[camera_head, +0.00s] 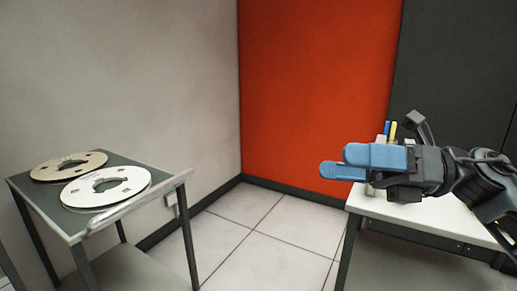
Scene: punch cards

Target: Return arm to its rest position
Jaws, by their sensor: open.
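My arm (484,184) reaches in from the right edge of the head view. My gripper (343,162) points left, with two blue fingers held apart and nothing seen between them. It is in front of the near left part of a white table (450,222). The gripper and wrist hide part of that table and what stands on it.
A dark-topped side table (120,162) at the left bears a tan disc (46,171) and a white disc (127,190), each with a central hole. Tiled floor (235,235) between the tables is clear.

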